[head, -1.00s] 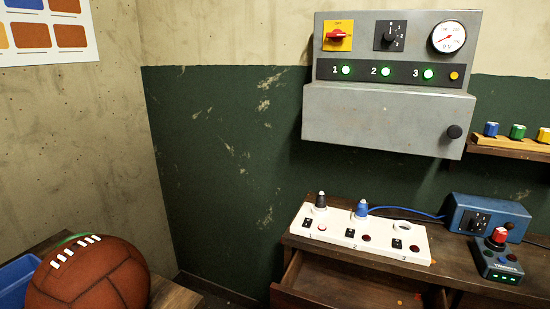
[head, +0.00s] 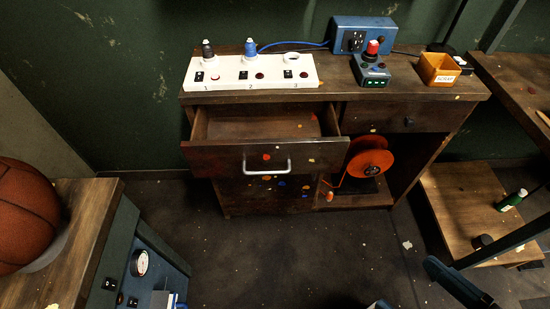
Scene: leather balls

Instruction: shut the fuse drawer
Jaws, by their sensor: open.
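An open drawer (head: 262,160) sticks out of the left part of a dark wooden cabinet. It has a pale bar handle (head: 267,165) on its paint-spotted front. Its visible inside (head: 262,125) looks empty, though part of the floor is hidden behind the front board. No label shows on it, so I cannot tell from the picture that it is the fuse drawer. A second drawer (head: 400,118) with a dark knob, to the right, is shut. My gripper is not clearly in view; dark blue parts at the bottom right edge may belong to my arm.
A white socket strip (head: 252,72), a blue box (head: 362,34) and an orange bin (head: 437,69) stand on the cabinet top. An orange reel (head: 369,164) sits in the open shelf. A bench with a ball (head: 22,213) is at left. The floor before the drawer is clear.

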